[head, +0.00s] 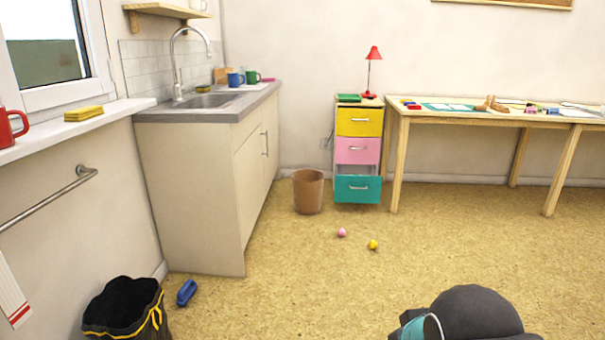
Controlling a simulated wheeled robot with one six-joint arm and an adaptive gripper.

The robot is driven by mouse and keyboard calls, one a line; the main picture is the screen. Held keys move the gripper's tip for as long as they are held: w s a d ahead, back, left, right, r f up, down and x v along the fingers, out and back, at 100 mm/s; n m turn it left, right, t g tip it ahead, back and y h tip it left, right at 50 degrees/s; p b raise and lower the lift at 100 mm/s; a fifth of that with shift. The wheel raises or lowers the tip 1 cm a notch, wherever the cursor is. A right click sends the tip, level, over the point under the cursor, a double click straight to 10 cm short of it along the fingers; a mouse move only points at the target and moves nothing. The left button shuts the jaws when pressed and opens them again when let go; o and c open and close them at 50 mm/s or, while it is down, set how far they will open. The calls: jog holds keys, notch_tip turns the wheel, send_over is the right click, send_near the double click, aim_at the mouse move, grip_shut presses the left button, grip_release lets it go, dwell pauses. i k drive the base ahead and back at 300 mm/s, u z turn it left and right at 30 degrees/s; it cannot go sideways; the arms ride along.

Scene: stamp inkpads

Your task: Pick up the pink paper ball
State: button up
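The pink paper ball (341,232) lies on the tan floor in the middle of the head view, in front of the drawer unit. A yellow ball (373,244) lies close to it, a little to the right and nearer to me. The two are apart. Part of my arm shows dark at the bottom right edge. My gripper is not in view.
A brown wastebasket (308,191) and a drawer unit (358,150) stand behind the balls. A sink cabinet (210,190) is at left. A black bin (125,308) and a blue object (186,292) are at front left. A table (398,112) stands at right. The floor around the balls is clear.

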aim_at(342, 232)
jog(key=i, duration=1)
jog(key=z, duration=0.7)
jog(key=i, duration=2.5)
